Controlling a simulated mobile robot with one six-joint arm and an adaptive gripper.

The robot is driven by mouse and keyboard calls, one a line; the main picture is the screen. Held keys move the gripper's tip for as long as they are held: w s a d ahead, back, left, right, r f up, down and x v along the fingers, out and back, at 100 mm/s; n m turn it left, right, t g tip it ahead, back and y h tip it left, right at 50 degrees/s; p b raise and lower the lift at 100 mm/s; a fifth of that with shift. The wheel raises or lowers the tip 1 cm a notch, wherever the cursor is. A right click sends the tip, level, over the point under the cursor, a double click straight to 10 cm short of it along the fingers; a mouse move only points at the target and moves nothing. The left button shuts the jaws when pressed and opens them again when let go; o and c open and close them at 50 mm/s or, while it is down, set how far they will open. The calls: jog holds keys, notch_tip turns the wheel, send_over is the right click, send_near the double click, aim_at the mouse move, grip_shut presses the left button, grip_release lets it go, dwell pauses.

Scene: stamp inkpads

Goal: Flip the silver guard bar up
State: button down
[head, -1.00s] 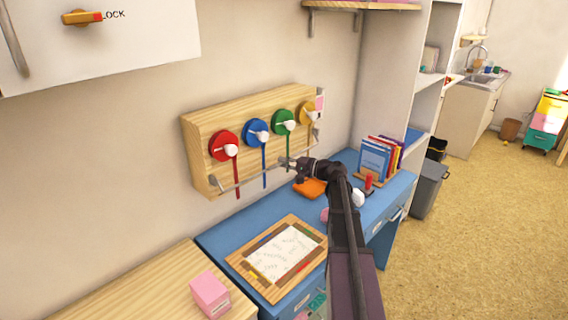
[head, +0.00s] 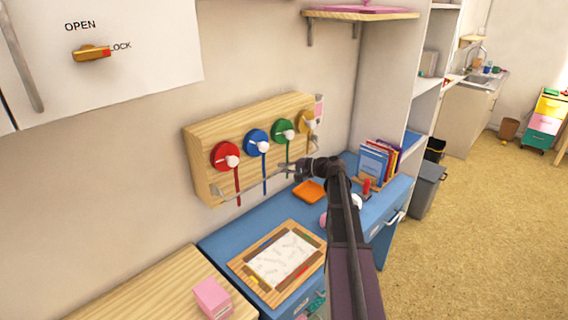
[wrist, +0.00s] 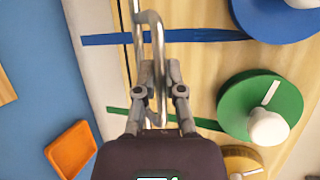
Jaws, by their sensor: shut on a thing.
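The silver guard bar (wrist: 158,40) is a thin metal rod with a bent loop. It runs along the lower front of the wooden panel (head: 196,139). My gripper (head: 287,168) is at the bar, below the green dial (head: 283,131) and in front of the panel's lower edge. In the wrist view my gripper (wrist: 156,85) has its fingers closed around the bar. The bar sits low, below the dials and across their hanging coloured strips. The fingers and arm hide part of its right side in the head view.
The panel also bears a red dial (head: 224,156), a blue dial (head: 256,142) and a yellow dial (head: 306,121). Below is a blue desk (head: 222,243) with an orange tray (head: 309,191), a framed sheet (head: 284,255) and books (head: 374,162). A shelf (head: 360,15) hangs above right.

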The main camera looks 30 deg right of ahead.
notch_tip(320, 180, up, 2)
jog(key=g+h+p, duration=0.1)
jog(key=p, duration=0.3)
jog(key=shift+w+m+g, duration=0.1)
jog(key=shift+m+g, duration=0.3)
jog(key=p, duration=0.1)
jog(key=g+h+p, duration=0.1)
jog(key=p, duration=0.1)
jog(key=shift+r+g, duration=0.25)
jog(key=shift+g, duration=0.05)
jog(key=shift+w, duration=0.1)
jog(key=c, duration=0.7)
grip_release()
jog(key=shift+a, duration=0.1)
jog(key=shift+f+b, duration=0.4)
jog(key=shift+b, duration=0.05)
